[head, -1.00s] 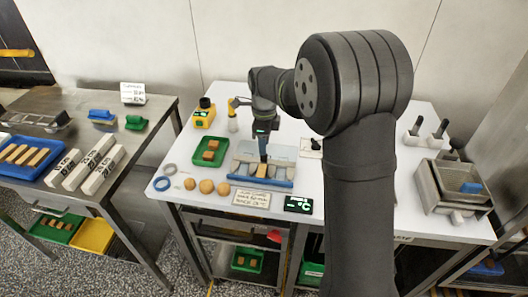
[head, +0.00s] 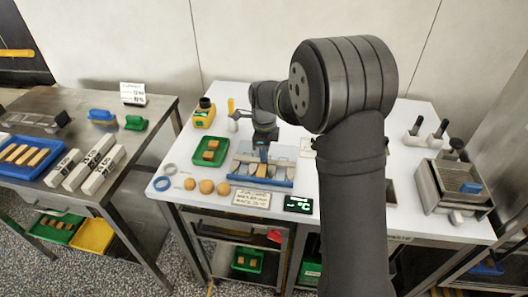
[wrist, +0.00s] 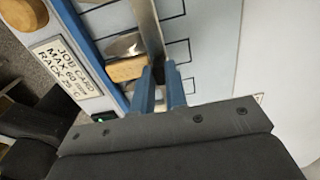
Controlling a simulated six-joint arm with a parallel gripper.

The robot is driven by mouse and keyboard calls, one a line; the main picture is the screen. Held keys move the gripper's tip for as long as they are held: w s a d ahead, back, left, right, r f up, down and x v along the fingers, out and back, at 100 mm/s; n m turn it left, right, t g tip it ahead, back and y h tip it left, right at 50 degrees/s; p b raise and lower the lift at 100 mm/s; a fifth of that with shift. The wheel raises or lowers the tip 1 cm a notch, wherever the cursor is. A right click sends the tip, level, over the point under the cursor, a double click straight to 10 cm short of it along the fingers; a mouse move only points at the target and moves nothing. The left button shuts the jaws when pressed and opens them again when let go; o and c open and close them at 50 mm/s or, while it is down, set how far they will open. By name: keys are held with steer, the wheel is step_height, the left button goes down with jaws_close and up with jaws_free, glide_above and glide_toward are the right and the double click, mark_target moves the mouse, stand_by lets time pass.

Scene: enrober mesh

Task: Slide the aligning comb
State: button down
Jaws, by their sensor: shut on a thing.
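My gripper (wrist: 160,75) is shut on a narrow grey metal strip (wrist: 147,28), which looks like the aligning comb. The strip runs up the wrist view from between the blue fingertips. A tan bar (wrist: 127,69) and a rounded metal piece (wrist: 125,45) lie just left of the fingers. They rest on a white board with dark outlined slots and a blue edge (wrist: 104,65). In the head view my gripper (head: 264,152) is down over this blue-edged rack (head: 262,181). My wrist hides part of the rack and most of the comb there.
A green tray (head: 197,158) with brown blocks stands left of the rack. Several tan balls (head: 206,187) and a job card (head: 251,199) lie in front. A dark display (head: 299,204) is at front right. A metal box (head: 452,185) stands farther right.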

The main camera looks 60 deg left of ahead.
steer(key=w+a, duration=0.5)
steer(key=shift+w+a, duration=0.3)
steer(key=shift+w, duration=0.05)
steer(key=c, duration=1.4)
jaws_free()
steer(key=shift+a, duration=0.1)
steer(key=shift+c, duration=0.2)
step_height(320, 180, up, 17)
steer(key=shift+r, duration=0.2)
steer(key=shift+f, duration=0.1)
